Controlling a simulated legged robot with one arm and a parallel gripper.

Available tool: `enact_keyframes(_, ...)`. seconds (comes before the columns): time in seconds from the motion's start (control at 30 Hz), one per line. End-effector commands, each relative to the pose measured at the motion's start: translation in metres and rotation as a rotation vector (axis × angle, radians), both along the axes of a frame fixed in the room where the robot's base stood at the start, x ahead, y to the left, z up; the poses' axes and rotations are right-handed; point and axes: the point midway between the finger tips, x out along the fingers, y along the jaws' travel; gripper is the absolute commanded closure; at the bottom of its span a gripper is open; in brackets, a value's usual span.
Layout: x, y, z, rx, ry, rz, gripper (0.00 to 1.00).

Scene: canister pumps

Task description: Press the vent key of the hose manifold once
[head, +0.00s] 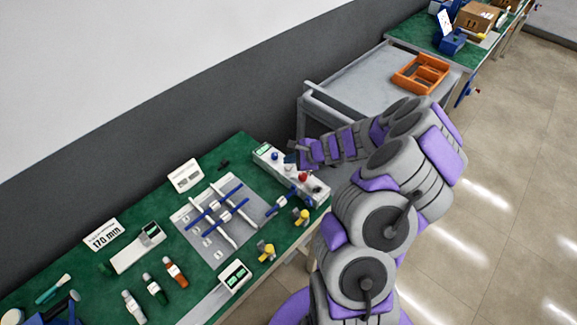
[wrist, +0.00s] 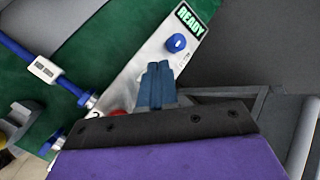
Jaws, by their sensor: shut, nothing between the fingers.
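The hose manifold (head: 264,158) is a long pale box on the right end of the green table. In the wrist view its top face (wrist: 150,55) carries a green display reading READY (wrist: 187,17) and a round blue key (wrist: 176,43) with a small white mark. A red key (wrist: 117,113) is partly hidden behind my gripper; it also shows in the head view (head: 303,177). I cannot read which key is the vent key. My gripper (wrist: 158,68) is shut and empty, its blue fingertips over the manifold between the blue and red keys. Contact cannot be told.
Blue and white hose connectors (head: 225,215) lie on a grey plate left of the manifold. Yellow-topped fittings (head: 301,217) stand near the table's front edge. A grey cart (head: 350,90) with an orange tray (head: 421,74) stands behind my arm.

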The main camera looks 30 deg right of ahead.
Motion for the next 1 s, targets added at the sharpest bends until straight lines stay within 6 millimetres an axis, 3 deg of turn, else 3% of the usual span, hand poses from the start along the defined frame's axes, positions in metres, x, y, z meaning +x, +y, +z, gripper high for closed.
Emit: enact_keyframes(1.0, -0.0009, 0.0009, -0.0077, 0.0, 0.0, 0.0, 1.0)
